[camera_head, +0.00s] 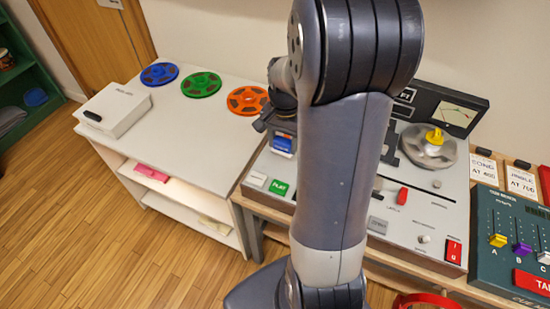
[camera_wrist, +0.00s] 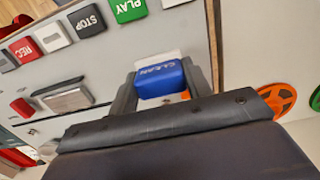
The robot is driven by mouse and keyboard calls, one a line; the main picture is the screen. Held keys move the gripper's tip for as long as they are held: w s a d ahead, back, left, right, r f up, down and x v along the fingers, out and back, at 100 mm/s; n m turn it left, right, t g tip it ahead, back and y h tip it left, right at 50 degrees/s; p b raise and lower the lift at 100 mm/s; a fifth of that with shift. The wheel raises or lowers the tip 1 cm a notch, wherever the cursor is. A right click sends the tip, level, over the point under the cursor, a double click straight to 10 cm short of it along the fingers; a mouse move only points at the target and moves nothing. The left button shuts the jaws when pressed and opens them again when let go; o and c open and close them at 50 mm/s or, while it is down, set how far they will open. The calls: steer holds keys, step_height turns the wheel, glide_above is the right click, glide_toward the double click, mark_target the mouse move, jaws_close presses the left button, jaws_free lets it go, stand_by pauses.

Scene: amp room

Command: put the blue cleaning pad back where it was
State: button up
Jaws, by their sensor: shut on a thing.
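The blue cleaning pad (camera_wrist: 162,80), marked "CLEAN", is between the two dark fingers of my gripper (camera_wrist: 161,85) in the wrist view. My gripper is shut on it. In the head view the pad (camera_head: 283,143) shows as a small blue block at the left end of the grey tape machine (camera_head: 388,252), below my gripper (camera_head: 277,128). A white edge shows just beyond the pad in the wrist view. I cannot tell whether the pad touches the machine's top. My arm hides the middle of the machine.
A white table (camera_head: 190,135) at left holds blue (camera_head: 159,74), green (camera_head: 201,84) and orange (camera_head: 247,100) reels and a white box (camera_head: 118,105). PLAY (camera_head: 279,187) and other buttons lie near the pad. A green mixer (camera_head: 510,245) stands at right.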

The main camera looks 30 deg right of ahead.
mark_target(283, 166)
steer(key=shift+f, duration=3.15)
steer(key=shift+f, duration=0.15)
steer(key=o, duration=1.1)
steer(key=r, duration=1.2)
steer(key=shift+w+d+r, duration=0.1)
steer(key=shift+d+r, duration=0.1)
